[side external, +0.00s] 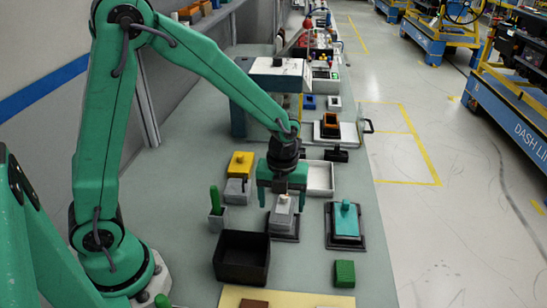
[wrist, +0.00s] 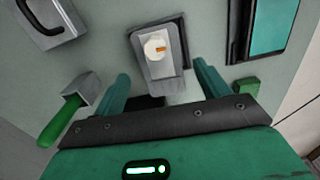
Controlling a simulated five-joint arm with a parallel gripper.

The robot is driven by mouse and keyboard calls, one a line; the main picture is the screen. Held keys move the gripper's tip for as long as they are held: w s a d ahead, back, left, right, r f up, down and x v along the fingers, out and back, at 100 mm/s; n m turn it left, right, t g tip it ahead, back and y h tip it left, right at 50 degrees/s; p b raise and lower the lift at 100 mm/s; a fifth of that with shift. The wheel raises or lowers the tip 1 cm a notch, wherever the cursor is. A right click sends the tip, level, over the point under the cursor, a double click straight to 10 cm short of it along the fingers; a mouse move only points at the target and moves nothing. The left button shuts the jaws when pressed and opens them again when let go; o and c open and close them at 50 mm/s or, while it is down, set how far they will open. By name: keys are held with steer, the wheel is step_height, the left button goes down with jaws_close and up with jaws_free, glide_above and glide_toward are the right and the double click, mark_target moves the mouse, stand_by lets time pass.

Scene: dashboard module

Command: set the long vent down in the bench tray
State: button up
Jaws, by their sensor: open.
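My gripper (side external: 282,203) is open, pointing down over a grey-white block with a pale knob (side external: 283,215) on a dark base. In the wrist view the fingers (wrist: 160,70) are apart on the near side of this block (wrist: 165,68), and nothing is gripped. I cannot tell for sure which part is the long vent; the block below my gripper is one candidate. A shallow white-rimmed tray (side external: 320,192), possibly the bench tray, lies just behind my gripper and looks empty where visible; my gripper hides its left part.
A black open bin (side external: 242,258) stands nearer the camera. A teal part (side external: 346,219) on a dark base and a green block (side external: 344,273) lie right. A grey holder with a green handle (side external: 215,212) and a yellow block (side external: 240,164) are left.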

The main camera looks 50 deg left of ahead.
mark_target(283, 209)
steer(key=shift+w+f, duration=0.1)
steer(key=shift+f, duration=2.5)
steer(key=c, duration=1.2)
steer(key=shift+o, duration=0.2)
steer(key=shift+r, duration=0.2)
